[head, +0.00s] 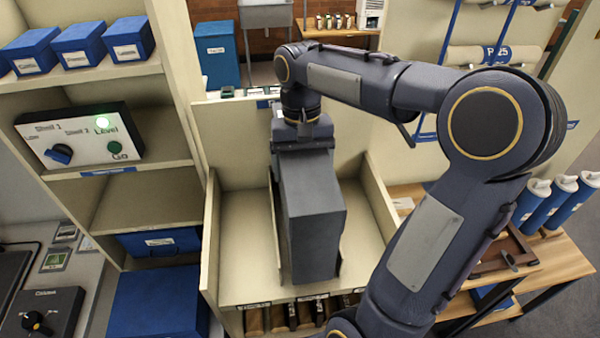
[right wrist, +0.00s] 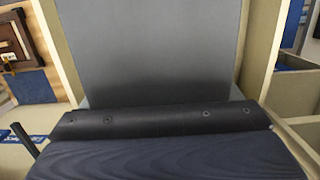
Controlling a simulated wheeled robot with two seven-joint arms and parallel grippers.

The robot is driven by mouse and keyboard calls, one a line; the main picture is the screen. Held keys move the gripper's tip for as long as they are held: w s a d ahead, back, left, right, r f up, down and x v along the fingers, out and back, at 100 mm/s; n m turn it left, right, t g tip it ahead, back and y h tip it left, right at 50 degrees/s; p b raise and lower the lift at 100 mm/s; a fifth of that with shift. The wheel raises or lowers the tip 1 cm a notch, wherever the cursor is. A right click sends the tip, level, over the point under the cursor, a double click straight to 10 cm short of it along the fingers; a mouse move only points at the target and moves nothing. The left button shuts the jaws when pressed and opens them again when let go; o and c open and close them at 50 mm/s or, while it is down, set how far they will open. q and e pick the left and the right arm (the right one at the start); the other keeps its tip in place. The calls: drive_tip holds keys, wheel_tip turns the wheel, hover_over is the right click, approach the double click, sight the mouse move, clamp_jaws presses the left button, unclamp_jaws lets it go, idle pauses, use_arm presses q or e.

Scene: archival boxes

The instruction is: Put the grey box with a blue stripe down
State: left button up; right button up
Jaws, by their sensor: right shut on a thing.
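The grey box (head: 312,205) is tall and upright in the right bay of a cream open-topped rack (head: 245,235). Its plain grey face also fills the upper middle of the right wrist view (right wrist: 150,50). No blue stripe shows on the faces I see. My right gripper (head: 303,147) is shut on the box at its far upper end; its dark edge also shows in the right wrist view (right wrist: 155,120). Whether the box's underside touches the rack floor I cannot tell. My left gripper is not in view.
A thin divider (head: 276,235) stands close along the box's left side; the bay left of it is empty. A shelf at left holds blue boxes (head: 84,44) and a control panel (head: 80,140) with a green light. Blue bottles (head: 562,200) stand on a wooden table at right.

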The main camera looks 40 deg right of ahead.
drive_tip(key=f+b, duration=0.2)
drive_tip(key=f, duration=0.1)
drive_tip(key=shift+w+f+b, duration=0.25)
drive_tip(key=shift+b, duration=0.15)
drive_tip(key=o, duration=1.9)
drive_tip(key=shift+s, duration=0.1)
drive_tip(key=r, duration=0.4)
drive_tip(key=w+r, duration=0.1)
drive_tip(key=r, duration=0.3)
drive_tip(key=d+r, duration=0.1)
drive_tip(key=r, duration=0.3)
drive_tip(key=shift+w, duration=0.3)
